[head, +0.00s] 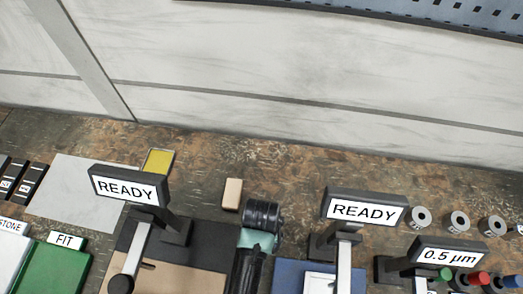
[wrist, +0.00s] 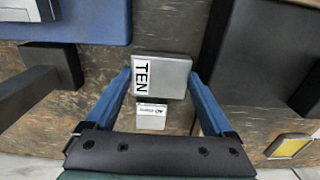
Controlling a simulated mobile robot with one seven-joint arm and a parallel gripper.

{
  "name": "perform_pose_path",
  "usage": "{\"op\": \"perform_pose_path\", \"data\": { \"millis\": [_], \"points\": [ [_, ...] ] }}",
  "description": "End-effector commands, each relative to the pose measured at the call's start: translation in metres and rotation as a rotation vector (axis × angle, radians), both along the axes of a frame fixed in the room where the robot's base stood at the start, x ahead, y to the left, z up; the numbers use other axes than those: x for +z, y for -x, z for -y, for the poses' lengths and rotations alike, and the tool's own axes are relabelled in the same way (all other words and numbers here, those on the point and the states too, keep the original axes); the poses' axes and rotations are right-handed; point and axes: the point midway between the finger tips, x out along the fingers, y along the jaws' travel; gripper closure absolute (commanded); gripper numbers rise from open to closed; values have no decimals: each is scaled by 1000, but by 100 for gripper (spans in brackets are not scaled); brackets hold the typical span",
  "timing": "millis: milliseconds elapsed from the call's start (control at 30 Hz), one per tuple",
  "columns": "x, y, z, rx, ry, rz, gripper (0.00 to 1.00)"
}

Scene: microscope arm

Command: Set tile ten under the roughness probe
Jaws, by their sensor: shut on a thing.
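My gripper (wrist: 160,78) has blue fingers on either side of a grey tile with a white label reading TEN (wrist: 172,76). It is shut on tile ten, which sits between the fingertips. In the head view my dark and teal wrist (head: 258,238) hides the fingers and tile. Two stands carry READY displays: one (head: 125,187) by a dark and tan mat, one (head: 363,210) over a blue base. A third display reads 0.5 µm (head: 450,257). I cannot tell for certain which stand is the roughness probe.
A yellow pad (head: 158,162) and grey sheet (head: 75,190) lie left. Round weights (head: 460,221) stand right. The wall (head: 300,100) bounds the back of the bench.

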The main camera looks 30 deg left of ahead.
Motion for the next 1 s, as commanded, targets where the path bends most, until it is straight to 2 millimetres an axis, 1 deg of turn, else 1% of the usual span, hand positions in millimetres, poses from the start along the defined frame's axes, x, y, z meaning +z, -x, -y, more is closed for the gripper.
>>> {"op": "perform_pose_path", "data": {
  "millis": [100,200,633,667,700,733,933,1000],
  "points": [
    [-17,0,0,0,0,-1,100],
    [-26,-1,0,0,0,1,100],
    [-33,-1,0,0,-1,2,100],
    [-33,0,0,0,-1,-1,9],
    [-33,0,0,0,-1,-1,2],
    [-33,0,0,0,0,-1,0],
    [-32,0,0,0,0,-1,0],
    [-30,0,0,0,0,0,0]
  ]
}}
